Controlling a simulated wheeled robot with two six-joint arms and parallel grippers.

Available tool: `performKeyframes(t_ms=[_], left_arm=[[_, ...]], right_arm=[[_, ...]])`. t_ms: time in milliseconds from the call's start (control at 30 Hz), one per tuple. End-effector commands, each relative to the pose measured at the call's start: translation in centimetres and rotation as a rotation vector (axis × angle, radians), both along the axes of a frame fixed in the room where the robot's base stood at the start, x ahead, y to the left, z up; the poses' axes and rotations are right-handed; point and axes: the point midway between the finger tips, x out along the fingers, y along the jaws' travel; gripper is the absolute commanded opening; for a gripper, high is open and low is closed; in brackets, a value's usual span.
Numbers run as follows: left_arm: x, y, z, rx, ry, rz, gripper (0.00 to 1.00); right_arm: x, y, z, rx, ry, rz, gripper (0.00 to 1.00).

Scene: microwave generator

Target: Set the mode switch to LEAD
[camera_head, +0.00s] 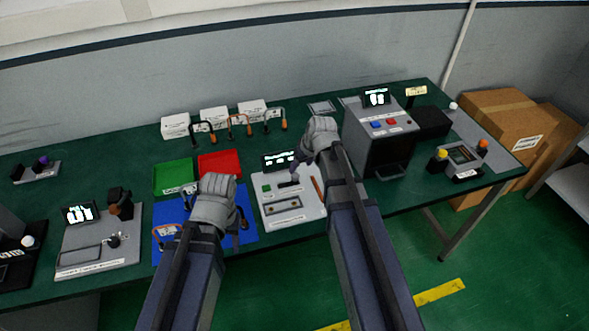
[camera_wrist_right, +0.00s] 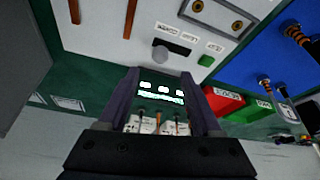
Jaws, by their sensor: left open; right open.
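The mode switch (camera_head: 289,183) is a small dark slide with a grey knob on the white panel (camera_head: 305,208) at mid table. A lit display (camera_head: 279,160) stands behind the panel. My right gripper (camera_head: 299,163) is open and empty near the switch; in its wrist view the two fingers (camera_wrist_right: 160,75) point toward the knob, apart from it. My left gripper (camera_head: 215,215) is open above the blue mat (camera_head: 168,212), left of the panel.
A green button (camera_wrist_right: 206,60) sits beside the switch, and an orange-brown bar (camera_head: 318,188) is at the panel's right. Green (camera_head: 173,174) and red (camera_head: 219,163) trays lie behind the left gripper. A grey box with two buttons (camera_head: 378,135) stands close right of my right arm.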

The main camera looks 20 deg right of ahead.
Motion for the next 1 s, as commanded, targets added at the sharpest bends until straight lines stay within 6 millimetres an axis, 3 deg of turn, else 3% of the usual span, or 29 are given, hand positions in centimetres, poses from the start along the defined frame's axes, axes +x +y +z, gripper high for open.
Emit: performKeyframes(t_ms=[267,700,1000], left_arm=[[0.0,0.0,-1.5,0.0,0.0,0.0,0.5],[0.0,0.0,-6.7,0.0,0.0,0.0,0.5],[0.0,0.0,-7.2,0.0,0.0,0.0,0.5]], right_arm=[[0.5,0.1,-1.5,0.0,0.001,0.0,0.66],[2.5,0.8,-6.7,-0.001,0.001,0.001,0.66],[2.8,0.9,-7.2,0.0,0.001,0.0,0.66]])
